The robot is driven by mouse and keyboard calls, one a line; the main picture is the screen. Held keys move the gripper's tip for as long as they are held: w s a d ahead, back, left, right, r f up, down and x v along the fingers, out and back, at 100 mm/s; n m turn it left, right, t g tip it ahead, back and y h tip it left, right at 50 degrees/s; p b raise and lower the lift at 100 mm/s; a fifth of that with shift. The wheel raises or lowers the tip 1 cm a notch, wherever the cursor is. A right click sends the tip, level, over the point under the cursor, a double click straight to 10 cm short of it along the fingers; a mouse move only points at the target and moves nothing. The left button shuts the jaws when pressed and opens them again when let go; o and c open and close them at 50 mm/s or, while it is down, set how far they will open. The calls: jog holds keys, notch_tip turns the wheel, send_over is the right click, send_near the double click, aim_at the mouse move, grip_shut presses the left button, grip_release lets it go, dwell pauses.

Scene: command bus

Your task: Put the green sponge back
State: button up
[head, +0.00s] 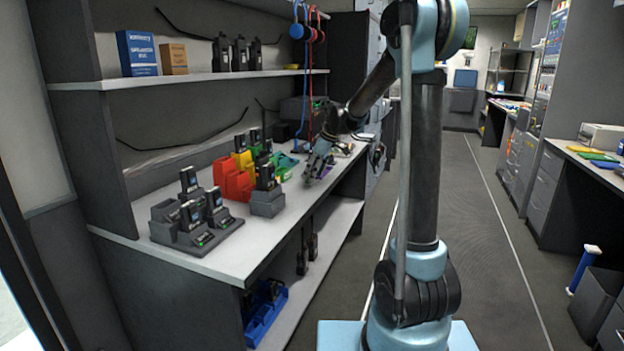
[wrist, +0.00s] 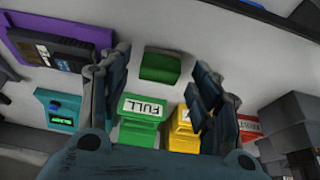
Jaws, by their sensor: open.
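A dark green block, which looks like the green sponge (wrist: 160,69), lies on the pale counter in the wrist view. My gripper (wrist: 163,72) is open, with one finger on each side of the block. I see no clear contact, and the height gap is hard to judge. In the head view my gripper (head: 318,165) is low over the counter (head: 262,232), near its aisle-side edge. I cannot pick out the sponge surely in the head view.
Beside the block stand a green holder labelled FULL (wrist: 139,122), a yellow holder (wrist: 183,130) and a red one (wrist: 249,127). A purple mat (wrist: 90,38) with a dark device and a teal device (wrist: 57,110) are at left. Radio chargers (head: 195,235) stand on the near counter.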

jog(key=v, duration=1)
jog(key=s+d+m+h, duration=0.1)
jog(key=s+d+m, duration=0.15)
jog(key=s, duration=0.35)
jog(key=s+d+m, duration=0.1)
jog(key=s+d, duration=0.3)
jog(key=s, duration=0.2)
jog(key=s+d+f+m+h, duration=0.1)
jog(key=s+d+f+m, duration=0.2)
jog(key=s+f, duration=0.3)
jog(key=s+d+f+m+h, duration=0.1)
jog(key=s+d+f+m, duration=0.3)
jog(key=s, duration=0.8)
jog(key=s+d+f+m+h, duration=0.1)
jog(key=s+d+f+m, duration=0.2)
jog(key=s+d+f, duration=0.2)
jog(key=s+f, duration=0.3)
jog(key=s, duration=0.1)
jog(key=shift+d+t, duration=0.3)
jog(key=shift+d, duration=0.05)
jog(key=shift+f, duration=0.1)
jog(key=shift+w+f, duration=0.2)
jog(key=shift+w, duration=0.3)
